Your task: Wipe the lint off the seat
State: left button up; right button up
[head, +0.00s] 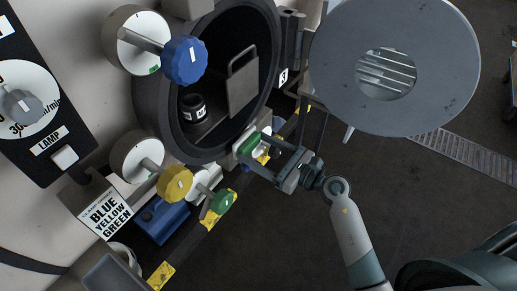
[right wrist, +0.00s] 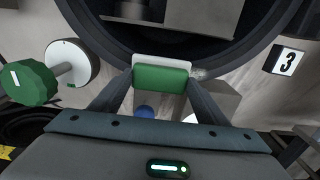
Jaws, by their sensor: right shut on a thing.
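The seat is the dark round rim (head: 146,108) of the open vessel, and its lower edge crosses the top of the right wrist view (right wrist: 90,40). My right gripper (head: 257,150) is shut on a green-backed pad with a white face (right wrist: 160,78). The pad also shows in the head view (head: 249,143), at the rim's lower right. In the right wrist view the white face overlaps the rim's lower edge; I cannot tell whether it touches. I cannot make out lint on the rim. My left gripper is not in view.
The round grey door (head: 335,75) hangs open at the right. A black labelled cup (head: 193,108) and a grey handled plate (head: 242,88) are inside the vessel. Blue (head: 185,60), yellow (head: 174,183) and green (head: 219,203) knobs stick out at left.

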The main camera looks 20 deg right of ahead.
aim_at(260, 139)
jog(key=shift+x, duration=1)
dwell(0.3)
jog(key=shift+d, duration=0.1)
jog(key=shift+w+d+b, duration=0.35)
jog(key=shift+w+d, duration=0.3)
jog(key=shift+d, duration=0.2)
jog(key=shift+w+d, duration=0.3)
jog(key=shift+d, duration=0.2)
jog(key=shift+w, duration=0.1)
jog(key=shift+w+d+b, duration=0.85)
jog(key=shift+w+d, duration=0.25)
jog(key=shift+d, duration=0.15)
